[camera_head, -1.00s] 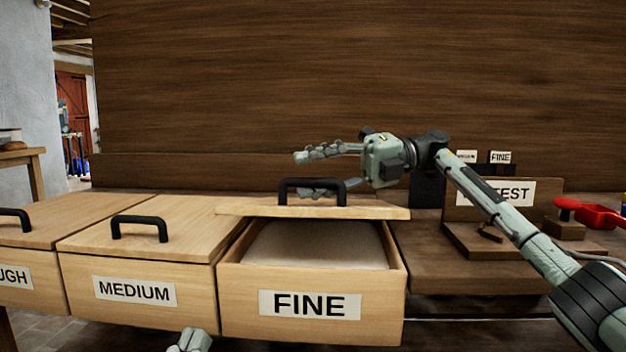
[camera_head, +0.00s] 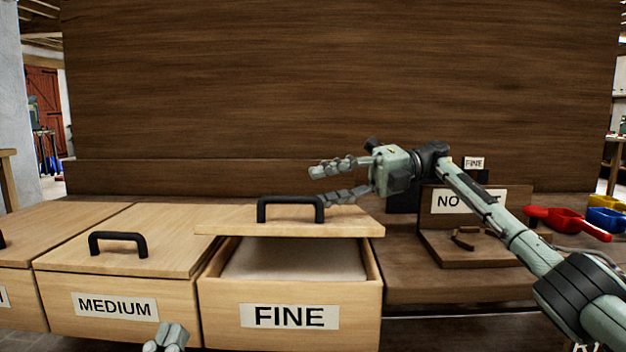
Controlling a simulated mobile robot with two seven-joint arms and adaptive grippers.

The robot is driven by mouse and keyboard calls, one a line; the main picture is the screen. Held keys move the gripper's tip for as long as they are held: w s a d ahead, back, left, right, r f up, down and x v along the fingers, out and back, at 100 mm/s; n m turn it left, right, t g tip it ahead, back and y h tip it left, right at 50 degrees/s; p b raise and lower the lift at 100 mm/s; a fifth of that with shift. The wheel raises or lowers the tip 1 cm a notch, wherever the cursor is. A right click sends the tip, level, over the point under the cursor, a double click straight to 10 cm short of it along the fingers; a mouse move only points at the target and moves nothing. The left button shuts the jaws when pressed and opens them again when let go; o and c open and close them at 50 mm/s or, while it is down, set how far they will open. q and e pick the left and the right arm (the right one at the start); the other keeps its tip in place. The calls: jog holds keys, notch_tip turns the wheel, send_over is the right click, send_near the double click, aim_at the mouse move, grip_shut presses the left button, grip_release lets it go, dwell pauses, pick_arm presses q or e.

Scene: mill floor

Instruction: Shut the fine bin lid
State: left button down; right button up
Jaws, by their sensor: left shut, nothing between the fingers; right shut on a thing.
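The fine bin (camera_head: 345,322) stands at the centre front with a FINE label. Its wooden lid (camera_head: 352,223) sits back over the rear, leaving the front open with pale contents (camera_head: 295,260) showing. The lid has a black arched handle (camera_head: 290,202). My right gripper (camera_head: 318,185) is at the handle's right end, its lower finger close to or touching it. Its fingers look spread, and what lies between them is not clear. My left gripper (camera_head: 166,338) is shut and empty, low in front of the medium bin, partly cut off.
The medium bin (camera_head: 60,308) with its lid down stands directly left, another bin (camera_head: 20,312) beyond it. A tall wooden board (camera_head: 340,90) rises behind. At right are a labelled wooden stand (camera_head: 470,252), a red scoop (camera_head: 560,222) and a blue scoop (camera_head: 606,220).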

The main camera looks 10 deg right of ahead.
jog(key=shift+d+r+p, duration=0.3)
jog(key=shift+d+p, duration=0.05)
jog(key=shift+d, duration=1)
jog(key=shift+w+f+p, duration=0.1)
jog(key=shift+f+p, duration=0.1)
jog(key=shift+p, duration=0.1)
jog(key=shift+p, duration=0.35)
jog(key=shift+a, duration=0.1)
